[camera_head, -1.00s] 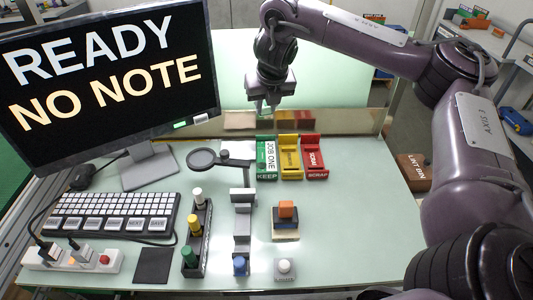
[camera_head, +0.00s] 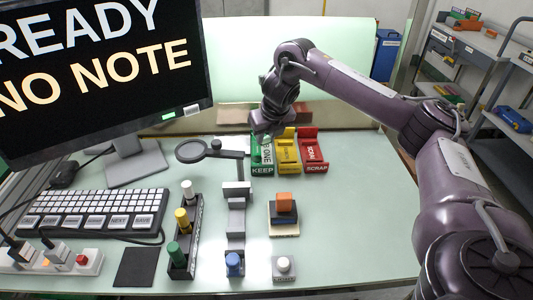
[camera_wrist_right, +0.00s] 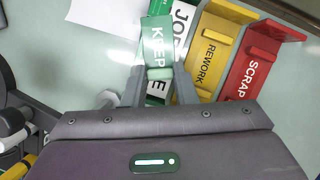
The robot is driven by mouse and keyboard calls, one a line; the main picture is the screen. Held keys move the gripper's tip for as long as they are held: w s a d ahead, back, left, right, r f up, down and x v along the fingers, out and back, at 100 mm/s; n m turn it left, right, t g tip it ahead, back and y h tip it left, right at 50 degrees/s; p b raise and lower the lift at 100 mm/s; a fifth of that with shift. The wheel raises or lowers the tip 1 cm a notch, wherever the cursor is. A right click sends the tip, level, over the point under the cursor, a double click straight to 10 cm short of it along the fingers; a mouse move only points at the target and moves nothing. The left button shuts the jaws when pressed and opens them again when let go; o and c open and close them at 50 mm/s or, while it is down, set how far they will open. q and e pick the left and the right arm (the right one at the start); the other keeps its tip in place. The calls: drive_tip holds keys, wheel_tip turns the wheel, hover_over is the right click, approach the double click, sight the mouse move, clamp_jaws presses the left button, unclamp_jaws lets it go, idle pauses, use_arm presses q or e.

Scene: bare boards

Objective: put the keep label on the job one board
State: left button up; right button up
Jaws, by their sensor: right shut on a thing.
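The keep label (camera_wrist_right: 157,42) is a small green tag with white KEEP lettering. My right gripper (camera_wrist_right: 159,76) is shut on it, one finger on each side. The job one board (camera_wrist_right: 182,22), white with black lettering, lies behind and below the label, partly covered by it. In the head view the job one board (camera_head: 266,154) sits in the green KEEP tray (camera_head: 262,170). My right gripper (camera_head: 262,136) is just over its far end; its fingertips are hard to make out there. I cannot tell whether label and board touch. My left gripper is not in view.
A yellow rework tray (camera_head: 288,155) and a red scrap tray (camera_head: 315,156) stand right beside the green one. A magnifier (camera_head: 192,151) on an arm stands to the left. Nearer are colored pegs in a rack (camera_head: 187,235) and a stacked block (camera_head: 284,212). The right tabletop is clear.

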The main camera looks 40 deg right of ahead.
sight(265, 153)
wheel_tip(265, 153, down, 4)
drive_tip(key=shift+f, duration=0.2)
drive_tip(key=o, duration=0.9)
drive_tip(key=shift+s+r, duration=0.2)
drive_tip(key=shift+r, duration=0.35)
drive_tip(key=v, duration=0.3)
drive_tip(key=shift+r, duration=0.1)
drive_tip(key=p+v, duration=0.4)
drive_tip(key=v, duration=0.4)
